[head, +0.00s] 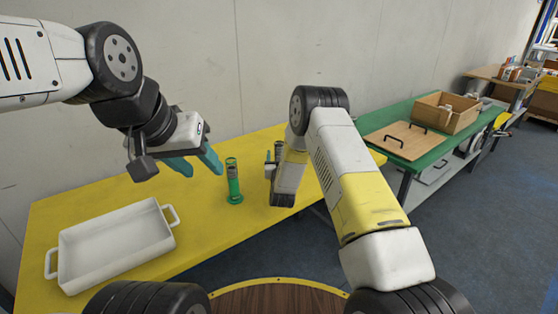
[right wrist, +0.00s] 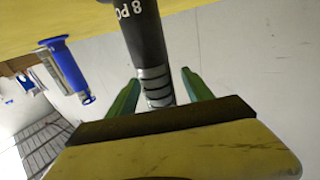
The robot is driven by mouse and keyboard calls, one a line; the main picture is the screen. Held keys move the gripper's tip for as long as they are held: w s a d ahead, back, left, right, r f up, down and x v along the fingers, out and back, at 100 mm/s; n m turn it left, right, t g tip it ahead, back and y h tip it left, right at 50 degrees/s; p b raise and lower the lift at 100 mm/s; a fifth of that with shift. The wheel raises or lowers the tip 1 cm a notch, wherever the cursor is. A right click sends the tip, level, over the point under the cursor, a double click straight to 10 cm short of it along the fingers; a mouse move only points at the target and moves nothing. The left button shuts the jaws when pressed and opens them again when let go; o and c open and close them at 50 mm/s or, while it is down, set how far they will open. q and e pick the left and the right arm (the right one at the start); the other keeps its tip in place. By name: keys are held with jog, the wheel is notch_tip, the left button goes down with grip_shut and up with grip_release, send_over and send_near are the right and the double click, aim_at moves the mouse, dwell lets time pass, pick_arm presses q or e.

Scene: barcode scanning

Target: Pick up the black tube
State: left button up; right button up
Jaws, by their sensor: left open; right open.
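The black tube (right wrist: 146,38) has pale print and silver bands at one end. In the right wrist view it stands between the two green fingers of my right gripper (right wrist: 158,82), with a gap visible on each side. My right gripper is open around the tube's banded end. In the head view the upper part of the black tube (head: 279,148) shows at my right gripper, and my right arm hides the rest. My left gripper (head: 197,162) is open and empty above the yellow table, left of the green tube.
A green tube (head: 234,182) stands upright on the yellow table (head: 195,238). A white tray (head: 62,243) lies at left. A blue tube (right wrist: 68,68) shows near the black one in the right wrist view. A green table (head: 428,158) with a wooden box (head: 433,115) stands at right.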

jog(key=shift+w, duration=0.65)
grip_shut()
jog(key=shift+r, duration=0.15)
